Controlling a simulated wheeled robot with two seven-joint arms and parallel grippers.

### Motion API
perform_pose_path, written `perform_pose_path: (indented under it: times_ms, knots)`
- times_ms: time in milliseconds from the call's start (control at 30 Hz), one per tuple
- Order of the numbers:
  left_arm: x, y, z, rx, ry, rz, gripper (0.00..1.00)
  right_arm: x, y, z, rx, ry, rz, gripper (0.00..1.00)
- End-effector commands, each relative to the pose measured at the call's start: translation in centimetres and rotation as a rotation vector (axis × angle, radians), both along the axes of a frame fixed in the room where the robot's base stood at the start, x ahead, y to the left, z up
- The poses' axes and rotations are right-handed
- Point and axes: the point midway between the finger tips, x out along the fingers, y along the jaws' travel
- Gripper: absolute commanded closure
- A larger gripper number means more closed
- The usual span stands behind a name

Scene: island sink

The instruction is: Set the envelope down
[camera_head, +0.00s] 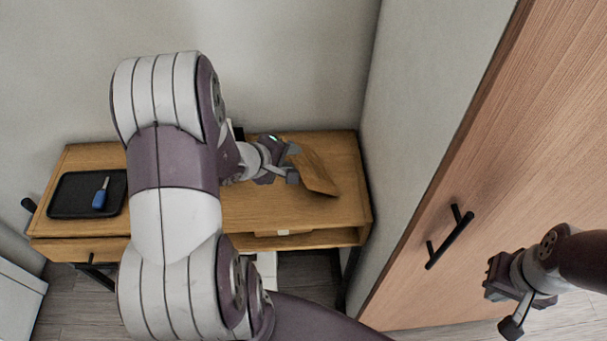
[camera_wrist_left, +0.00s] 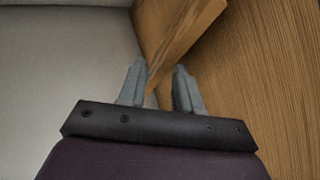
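The brown envelope (camera_head: 316,172) is at the right part of the wooden table (camera_head: 262,212). It looks tilted, and I cannot tell how much of it touches the tabletop. My left gripper (camera_head: 292,162) is at the envelope's left edge, with its fingers apart. In the left wrist view, the envelope (camera_wrist_left: 178,35) extends beyond the fingertips, and its narrow near corner lies between the two spread fingers (camera_wrist_left: 160,82). My right gripper (camera_head: 504,299) is open and empty, low at the right in front of the wooden door.
A black tray (camera_head: 72,202) with a blue-handled tool (camera_head: 100,197) is on the table's left. My left arm hides the table's middle. A wall stands right of the table, then a wooden door (camera_head: 500,140) with a black handle (camera_head: 450,237). An open shelf (camera_head: 310,239) is under the tabletop.

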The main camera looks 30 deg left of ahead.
Motion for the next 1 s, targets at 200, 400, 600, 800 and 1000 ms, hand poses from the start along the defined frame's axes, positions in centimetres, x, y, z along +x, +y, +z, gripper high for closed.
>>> perform_pose_path:
  times_ms: [200, 400, 600, 800, 1000]
  knots:
    - [-1.8, 0.4, 1.7, 0.0, 0.001, 0.001, 0.66, 0.0, 0.0, 1.2, 0.0, 0.0, 0.0, 1.0]
    - [-1.9, 0.4, 1.6, 0.0, 0.001, -0.001, 0.66, 0.0, 0.0, 1.1, 0.0, 0.0, 0.0, 1.0]
    - [-2.2, 0.5, 3.9, 0.002, -0.001, 0.001, 0.66, 0.0, 0.0, 2.9, 0.0, 0.001, 0.0, 1.0]
    - [-3.6, 0.9, 9.0, 0.001, 0.0, 0.001, 0.66, 0.0, 0.0, 6.7, 0.0, 0.0, 0.0, 1.0]
    - [-4.1, 0.9, 9.6, -0.001, 0.001, 0.001, 0.66, 0.0, 0.0, 7.0, 0.0, 0.0, 0.0, 1.0]
